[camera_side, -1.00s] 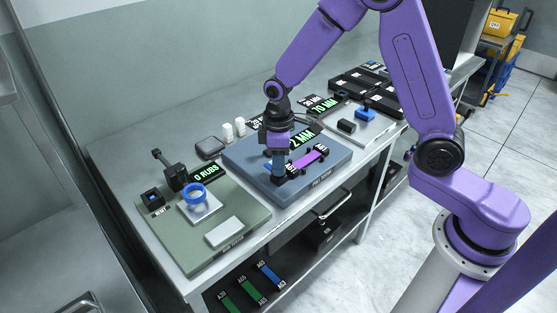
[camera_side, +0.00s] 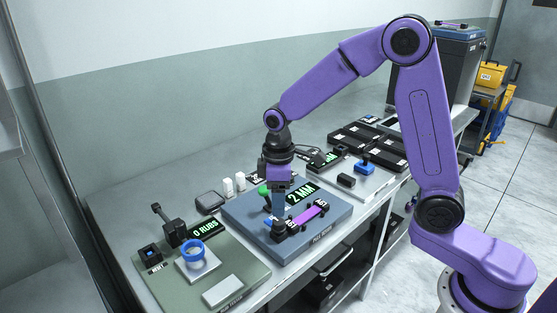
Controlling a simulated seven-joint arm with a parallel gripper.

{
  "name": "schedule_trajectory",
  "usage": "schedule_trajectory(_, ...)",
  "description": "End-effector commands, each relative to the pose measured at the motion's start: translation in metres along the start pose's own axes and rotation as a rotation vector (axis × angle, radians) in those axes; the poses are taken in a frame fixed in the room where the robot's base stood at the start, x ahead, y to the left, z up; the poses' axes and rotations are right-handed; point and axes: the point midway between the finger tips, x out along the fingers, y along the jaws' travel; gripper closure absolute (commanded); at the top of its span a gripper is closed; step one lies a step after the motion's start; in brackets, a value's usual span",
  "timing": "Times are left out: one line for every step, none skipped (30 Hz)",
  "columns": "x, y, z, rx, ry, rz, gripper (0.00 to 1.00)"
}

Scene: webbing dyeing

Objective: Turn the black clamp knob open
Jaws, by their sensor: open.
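My gripper (camera_side: 279,217) points down over the left end of the blue-grey pull tester plate (camera_side: 248,214). Its jaws are open, with the fingertips at a black round part (camera_side: 279,231) that looks like the clamp knob. I cannot tell whether the fingers touch the knob, and they hide part of it. A purple webbing strip (camera_side: 310,212) runs from there to a black clamp (camera_side: 322,203) on the right.
The green board (camera_side: 236,268) at front left holds a blue ring (camera_side: 193,250). A tray (camera_side: 381,186) with a blue-handled part is at right.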

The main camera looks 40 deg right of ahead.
Motion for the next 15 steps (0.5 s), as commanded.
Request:
schedule_trajectory(-0.012, 0.001, -0.002, 0.000, 0.007, 0.003, 0.41)
schedule_trajectory(-0.018, 0.001, -0.002, 0.000, 0.007, 0.003, 0.41)
schedule_trajectory(-0.027, 0.001, -0.001, 0.000, 0.007, 0.003, 0.41)
schedule_trajectory(-0.033, 0.001, -0.001, 0.000, 0.007, 0.003, 0.41)
schedule_trajectory(-0.040, 0.001, -0.001, 0.000, 0.006, 0.003, 0.41)
schedule_trajectory(-0.048, 0.001, -0.001, 0.000, 0.006, 0.003, 0.41)
schedule_trajectory(-0.054, 0.000, -0.001, -0.001, 0.006, 0.003, 0.41)
schedule_trajectory(-0.061, 0.000, -0.001, -0.001, 0.006, 0.003, 0.41)
schedule_trajectory(-0.068, 0.000, -0.002, -0.001, 0.006, 0.003, 0.41)
schedule_trajectory(-0.074, 0.000, -0.001, -0.001, 0.005, 0.002, 0.41)
schedule_trajectory(-0.079, 0.000, -0.001, -0.001, 0.005, 0.003, 0.41)
schedule_trajectory(-0.085, 0.000, -0.001, -0.001, 0.005, 0.003, 0.41)
schedule_trajectory(-0.089, 0.000, -0.001, -0.001, 0.003, 0.002, 0.41)
schedule_trajectory(-0.093, 0.000, -0.001, -0.001, 0.004, 0.002, 0.41)
schedule_trajectory(-0.098, 0.000, -0.001, -0.001, 0.003, 0.001, 0.41)
